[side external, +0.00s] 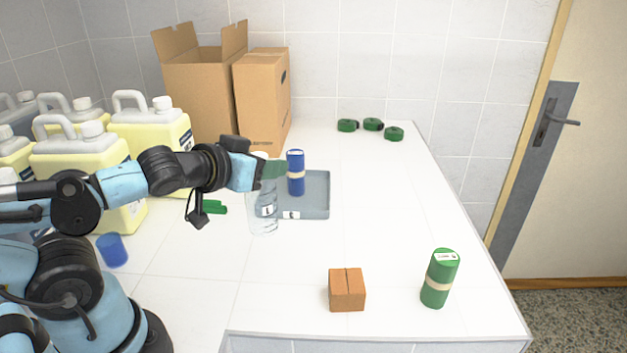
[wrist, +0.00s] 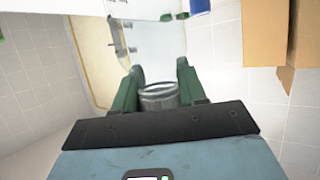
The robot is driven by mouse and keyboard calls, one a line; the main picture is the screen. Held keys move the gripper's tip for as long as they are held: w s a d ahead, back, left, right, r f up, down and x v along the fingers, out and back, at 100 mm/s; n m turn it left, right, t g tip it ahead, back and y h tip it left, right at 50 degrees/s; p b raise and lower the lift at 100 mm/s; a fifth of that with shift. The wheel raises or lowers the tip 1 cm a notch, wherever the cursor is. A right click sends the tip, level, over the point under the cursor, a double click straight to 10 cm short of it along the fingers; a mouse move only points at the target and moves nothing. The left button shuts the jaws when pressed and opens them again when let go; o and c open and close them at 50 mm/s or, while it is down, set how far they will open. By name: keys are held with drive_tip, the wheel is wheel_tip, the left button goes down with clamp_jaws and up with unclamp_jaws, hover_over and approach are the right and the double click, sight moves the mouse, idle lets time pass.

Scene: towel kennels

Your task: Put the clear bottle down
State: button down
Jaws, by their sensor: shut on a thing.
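The clear bottle (side external: 264,215) is upright in the side view, left of and partly in front of the grey tray's left edge. My gripper (side external: 270,168) is shut on its upper part from the left. In the wrist view, the green fingers of my gripper (wrist: 159,90) stand on either side of the bottle's round end (wrist: 160,97). The bottle's base is close to the white table, but I cannot tell whether it touches.
A grey tray (side external: 318,206) holds a blue cylinder (side external: 296,174). An orange-brown box (side external: 347,290) and a green cylinder (side external: 440,278) stand in front. Yellow jugs (side external: 82,160), cardboard boxes (side external: 262,100) and green rolls (side external: 372,124) are farther back. The table's right middle is clear.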

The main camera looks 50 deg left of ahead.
drive_tip(key=s+a+r+n+g+y, duration=0.4)
drive_tip(key=s+a+n+g+y, duration=0.6)
drive_tip(key=s+a+n+g, duration=0.45)
wheel_tip(320, 180, down, 12)
drive_tip(key=w+a+t, duration=0.1)
drive_tip(key=shift+n, duration=0.35)
idle(0.4)
drive_tip(key=shift+t, duration=0.25)
drive_tip(key=c, duration=0.5)
unclamp_jaws()
drive_tip(key=shift+r, duration=0.1)
drive_tip(key=shift+c, duration=0.2)
drive_tip(key=shift+w, duration=0.1)
drive_tip(key=shift+d, duration=0.1)
